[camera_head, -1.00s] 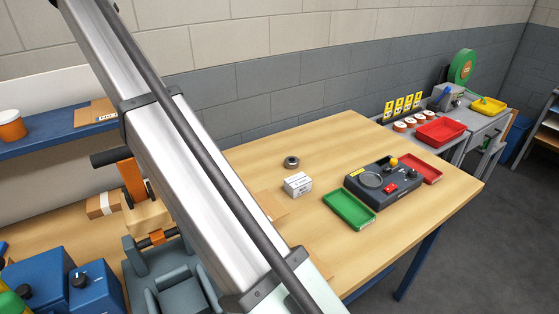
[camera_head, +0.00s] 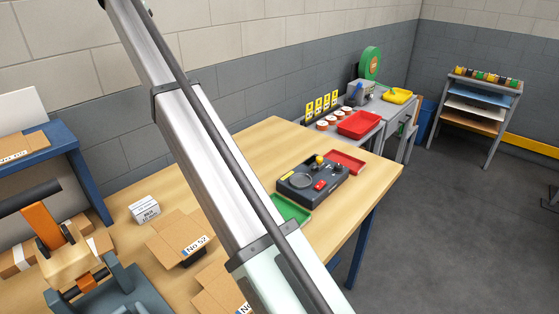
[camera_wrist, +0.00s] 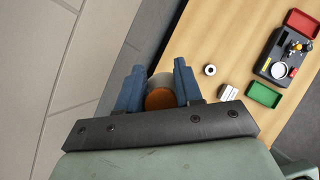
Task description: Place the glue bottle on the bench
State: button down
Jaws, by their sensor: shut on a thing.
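My gripper (camera_wrist: 160,76) shows in the wrist view, its two blue fingers shut on a cylinder with a pale grey side and an orange-brown end, which I take to be the glue bottle (camera_wrist: 160,98). Its label and most of its body are hidden. The wooden bench (camera_head: 270,145) runs across the middle of the head view and also fills the upper right of the wrist view (camera_wrist: 215,35). In the wrist view the bottle appears beside and partly over the bench's edge; its height above it cannot be told. The gripper and bottle are out of the head view.
On the bench are a dark control box (camera_head: 313,183), a green tray (camera_head: 292,208), a red tray (camera_head: 346,161), a white box (camera_head: 145,209) and a cardboard piece (camera_head: 175,240). A roll (camera_wrist: 210,70) shows in the wrist view. Bare wood lies behind the control box.

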notch_tip(320, 180, down, 36)
jog(key=w+d, duration=0.1)
dwell(0.7)
jog(key=shift+d, duration=0.1)
jog(key=c, duration=0.7)
grip_release()
jog(key=shift+f, duration=0.15)
jog(key=shift+c, duration=0.2)
jog(key=v, duration=1.2)
